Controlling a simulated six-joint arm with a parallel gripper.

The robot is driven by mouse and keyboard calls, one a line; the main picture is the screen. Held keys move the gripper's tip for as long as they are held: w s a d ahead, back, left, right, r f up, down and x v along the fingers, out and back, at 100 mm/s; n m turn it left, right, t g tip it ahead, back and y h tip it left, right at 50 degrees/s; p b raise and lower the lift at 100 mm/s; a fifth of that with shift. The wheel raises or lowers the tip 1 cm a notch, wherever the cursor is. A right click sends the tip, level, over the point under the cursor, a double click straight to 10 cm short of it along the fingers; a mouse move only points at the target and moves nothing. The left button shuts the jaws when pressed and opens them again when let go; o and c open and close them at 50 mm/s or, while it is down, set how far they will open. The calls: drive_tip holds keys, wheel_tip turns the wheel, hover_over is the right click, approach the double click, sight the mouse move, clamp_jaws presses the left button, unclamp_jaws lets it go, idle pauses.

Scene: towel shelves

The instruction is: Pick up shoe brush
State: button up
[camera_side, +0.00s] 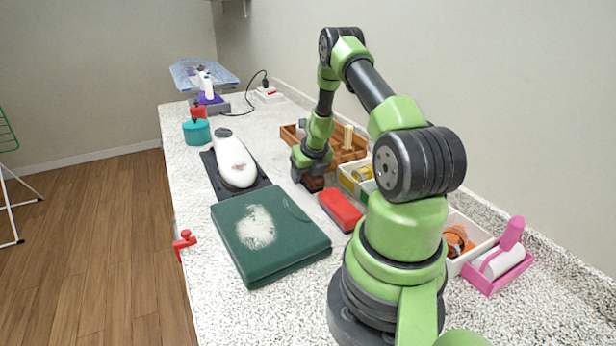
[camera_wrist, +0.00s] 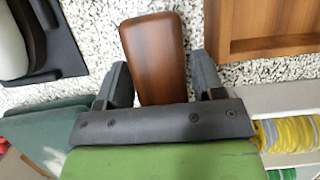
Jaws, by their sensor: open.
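The shoe brush shows in the wrist view as a brown wooden block (camera_wrist: 155,55) with rounded edges, lying on the speckled counter. My gripper (camera_wrist: 160,82) is open, with one dark finger on each side of the brush's near end. Gaps show between the fingers and the wood, wider on the right. In the side view my gripper (camera_side: 305,172) points down over the brush (camera_side: 313,184), which is mostly hidden, with only a dark brown bit showing beneath the fingers.
A wooden crate (camera_side: 350,155) stands close to the right of the brush. White bins (camera_side: 349,183) line the wall side.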

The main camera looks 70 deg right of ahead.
drive_tip(key=c, duration=0.7)
drive_tip(key=shift+r, duration=0.2)
drive_tip(key=shift+r, duration=5.05)
